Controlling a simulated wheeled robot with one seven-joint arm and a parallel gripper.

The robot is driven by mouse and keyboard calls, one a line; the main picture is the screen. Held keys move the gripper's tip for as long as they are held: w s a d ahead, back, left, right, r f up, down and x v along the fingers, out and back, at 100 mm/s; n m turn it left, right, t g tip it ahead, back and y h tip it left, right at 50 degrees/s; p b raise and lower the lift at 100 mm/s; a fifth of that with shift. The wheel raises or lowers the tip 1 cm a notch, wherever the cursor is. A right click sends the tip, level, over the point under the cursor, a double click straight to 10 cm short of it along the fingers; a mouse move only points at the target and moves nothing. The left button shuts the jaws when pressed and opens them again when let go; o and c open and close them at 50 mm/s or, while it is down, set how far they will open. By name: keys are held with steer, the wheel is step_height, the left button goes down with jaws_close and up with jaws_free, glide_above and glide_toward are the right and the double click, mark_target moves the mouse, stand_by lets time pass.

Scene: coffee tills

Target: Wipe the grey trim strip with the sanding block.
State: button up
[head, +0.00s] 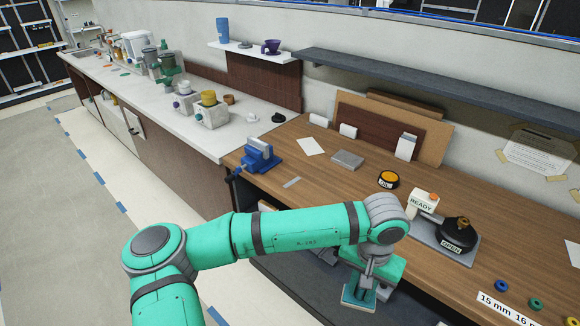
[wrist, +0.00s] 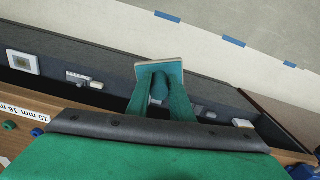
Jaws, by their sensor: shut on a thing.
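My gripper (head: 369,277) is shut on the sanding block, a flat teal pad with a pale edge (head: 357,298), in front of the workbench and below its top. In the wrist view my gripper (wrist: 160,97) has its fingers on either side of the block's darker grip, and the pad (wrist: 158,66) points away from the camera. A short, flat grey strip (head: 291,182) lies on the wooden bench top near the blue vise; it looks like the trim strip. The block is well away from it, to the right and nearer the camera.
A blue vise (head: 260,157), a grey slab (head: 347,160), an orange-topped tin (head: 388,180) and a black-domed device (head: 457,235) stand on the bench. A dark lower shelf (wrist: 100,68) under the bench holds small devices. Open floor (head: 60,230) lies left.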

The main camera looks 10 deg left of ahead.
steer(key=w+a+f+n, duration=0.1)
steer(key=w+a+f, duration=0.2)
steer(key=w, duration=0.4)
steer(key=w+a+f+n, duration=0.2)
steer(key=w+a+f, duration=0.2)
steer(key=w, duration=0.3)
steer(key=w+a+f+n, duration=0.1)
steer(key=w+a+f, duration=0.2)
steer(key=w+f, duration=0.3)
steer(key=shift+w+a+n, duration=0.25)
steer(key=shift+w+n, duration=0.15)
steer(key=shift+w, duration=0.3)
